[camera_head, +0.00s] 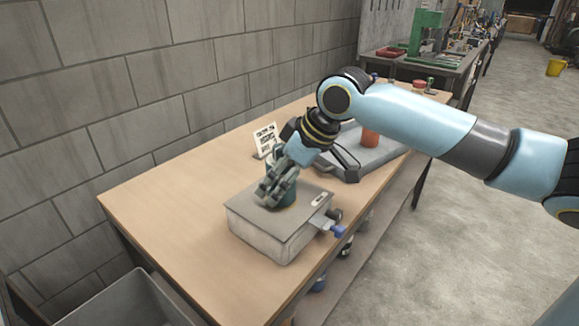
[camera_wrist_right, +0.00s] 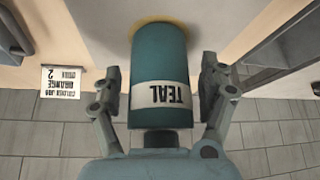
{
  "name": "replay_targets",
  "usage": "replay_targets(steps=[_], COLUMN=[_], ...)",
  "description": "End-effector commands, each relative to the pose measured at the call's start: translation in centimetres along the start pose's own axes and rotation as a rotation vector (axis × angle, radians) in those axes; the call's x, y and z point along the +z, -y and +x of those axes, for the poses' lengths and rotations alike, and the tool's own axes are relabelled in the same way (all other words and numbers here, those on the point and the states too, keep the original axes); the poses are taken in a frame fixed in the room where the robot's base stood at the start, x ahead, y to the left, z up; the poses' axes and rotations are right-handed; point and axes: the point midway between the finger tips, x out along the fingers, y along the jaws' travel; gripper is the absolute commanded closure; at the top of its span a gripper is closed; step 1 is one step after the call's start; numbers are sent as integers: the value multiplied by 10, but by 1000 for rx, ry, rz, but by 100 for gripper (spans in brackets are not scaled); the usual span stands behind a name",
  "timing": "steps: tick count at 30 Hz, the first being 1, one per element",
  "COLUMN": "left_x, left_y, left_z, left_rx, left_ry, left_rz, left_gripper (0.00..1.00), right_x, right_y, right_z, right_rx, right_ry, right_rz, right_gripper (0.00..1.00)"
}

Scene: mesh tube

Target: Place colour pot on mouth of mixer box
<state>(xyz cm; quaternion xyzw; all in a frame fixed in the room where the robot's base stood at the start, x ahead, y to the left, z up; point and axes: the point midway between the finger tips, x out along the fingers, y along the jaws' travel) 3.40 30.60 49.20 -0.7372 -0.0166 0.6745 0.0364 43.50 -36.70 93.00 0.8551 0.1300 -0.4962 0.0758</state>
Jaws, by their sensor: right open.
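The mixer box (camera_head: 265,245) is a grey box on the wooden table, with its top facing up. A teal colour pot (camera_head: 289,198) stands upright on its top. In the right wrist view the pot (camera_wrist_right: 159,60) carries a white label reading TEAL, and a yellow ring (camera_wrist_right: 150,22) shows around its far end. The mouth under the pot is hidden. My right gripper (camera_head: 274,184) is around the pot. In the right wrist view its fingers are open on both sides of the pot, with a gap at each side. My left gripper is out of view.
A card (camera_head: 265,139) stands behind the box; in the right wrist view it (camera_wrist_right: 62,82) reads ORANGE. An orange-red pot (camera_head: 370,137) stands on a grey tray (camera_head: 372,160) behind my right arm. Blue-ended fittings (camera_head: 334,226) stick out at the box's right. The table's left part is clear.

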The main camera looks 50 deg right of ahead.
Motion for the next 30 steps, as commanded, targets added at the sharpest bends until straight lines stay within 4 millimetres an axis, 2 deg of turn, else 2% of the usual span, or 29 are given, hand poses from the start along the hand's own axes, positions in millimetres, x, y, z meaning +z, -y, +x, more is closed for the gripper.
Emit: replay_targets(steps=[12, 18, 24, 30], left_x=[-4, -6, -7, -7], left_y=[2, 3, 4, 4], left_z=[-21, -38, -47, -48], left_rx=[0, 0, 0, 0], left_ry=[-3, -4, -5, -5], left_rz=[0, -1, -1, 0], left_gripper=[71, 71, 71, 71], right_x=[0, 0, 0, 0], right_y=[-1, -1, 0, 0], right_z=[-79, -107, -118, -119], right_rx=[4, 4, 1, -1], right_ry=[7, 6, 2, 0], right_rz=[-10, -6, -3, 0], right_gripper=[23, 23, 23, 23])
